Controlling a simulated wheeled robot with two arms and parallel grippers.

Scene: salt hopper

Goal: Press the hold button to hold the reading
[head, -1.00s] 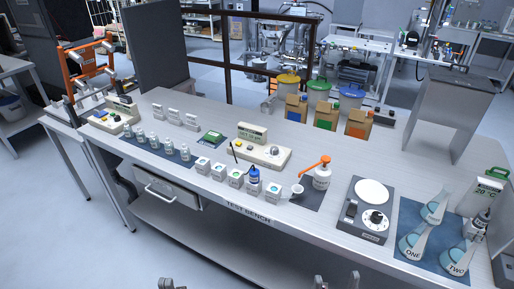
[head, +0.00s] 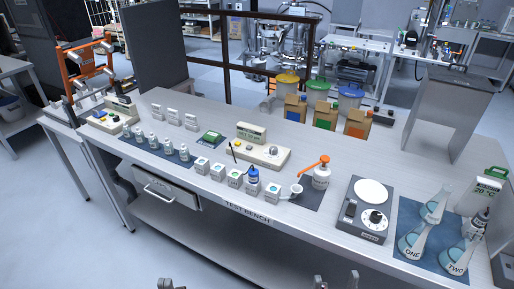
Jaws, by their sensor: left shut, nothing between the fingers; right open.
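A cream bench meter (head: 261,154) with an upright display (head: 251,133) stands near the middle of the test bench. It has a yellow button (head: 238,144) on its left side and a grey knob (head: 272,150) further right. A second cream instrument (head: 105,121) with small coloured controls stands at the bench's left end. The button lettering is too small to read, so I cannot tell which is hold. My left gripper (head: 171,285) is shut and empty at the bottom edge, well in front of the bench. My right gripper (head: 336,284) is open at the bottom edge, also apart from everything.
An orange-nozzled bottle (head: 321,173), a hotplate stirrer (head: 363,218) and flasks (head: 411,240) stand to the right. Several vials (head: 154,142) stand left.

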